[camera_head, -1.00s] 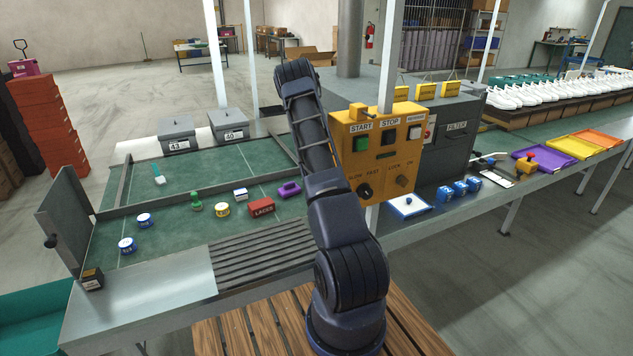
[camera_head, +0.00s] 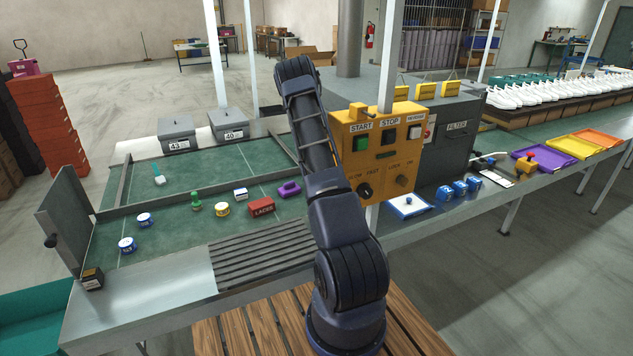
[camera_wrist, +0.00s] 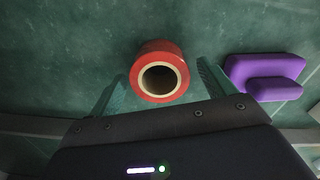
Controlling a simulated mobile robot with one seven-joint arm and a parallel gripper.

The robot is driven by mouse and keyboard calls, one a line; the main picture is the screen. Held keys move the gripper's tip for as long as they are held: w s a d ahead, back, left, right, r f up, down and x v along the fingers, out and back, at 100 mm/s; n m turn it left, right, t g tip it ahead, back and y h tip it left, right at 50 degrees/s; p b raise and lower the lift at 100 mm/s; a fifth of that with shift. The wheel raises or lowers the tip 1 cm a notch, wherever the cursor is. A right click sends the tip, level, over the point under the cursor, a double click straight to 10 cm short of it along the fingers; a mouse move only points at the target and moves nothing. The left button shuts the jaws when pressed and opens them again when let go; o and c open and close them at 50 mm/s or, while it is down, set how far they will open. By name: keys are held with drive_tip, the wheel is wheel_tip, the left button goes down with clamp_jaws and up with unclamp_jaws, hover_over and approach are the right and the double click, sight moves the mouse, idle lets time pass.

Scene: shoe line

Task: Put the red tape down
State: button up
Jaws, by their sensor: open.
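The red tape (camera_wrist: 160,72) is a roll with a pale core, seen in the wrist view with its open end facing the camera. It appears to rest on the green belt (camera_wrist: 70,45). My gripper (camera_wrist: 160,82) is open, with one finger on each side of the tape and a small gap showing at both sides. In the head view my arm hides the tape and the gripper.
A purple block-shaped piece (camera_wrist: 265,77) lies close to the right finger. On the belt (camera_head: 170,200) in the head view are a red laces box (camera_head: 262,207), a green piece (camera_head: 196,202) and several small tins. The yellow control box (camera_head: 385,150) stands right of my arm.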

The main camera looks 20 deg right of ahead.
wheel_tip(320, 180, up, 11)
drive_tip(key=s+a+r+m+t, duration=0.1)
drive_tip(key=s+a+r, duration=0.3)
drive_tip(key=r, duration=0.4)
drive_tip(key=s+a+r, duration=0.4)
drive_tip(key=r, duration=0.4)
drive_tip(key=s+a+r+m+t, duration=0.1)
drive_tip(key=s+a+r, duration=0.9)
drive_tip(key=s+r, duration=0.35)
drive_tip(key=s+a+t, duration=0.1)
drive_tip(key=s+a, duration=0.2)
drive_tip(key=s, duration=0.7)
drive_tip(key=s+a+r+m, duration=0.1)
drive_tip(key=s+a, duration=0.2)
drive_tip(key=s, duration=0.6)
drive_tip(key=s+a+t, duration=0.1)
drive_tip(key=s+a, duration=0.2)
drive_tip(key=s, duration=0.7)
drive_tip(key=shift+s+r+m+t, duration=0.3)
drive_tip(key=shift+s+r, duration=0.05)
drive_tip(key=shift+r, duration=0.05)
drive_tip(key=shift+a, duration=0.1)
idle(1.2)
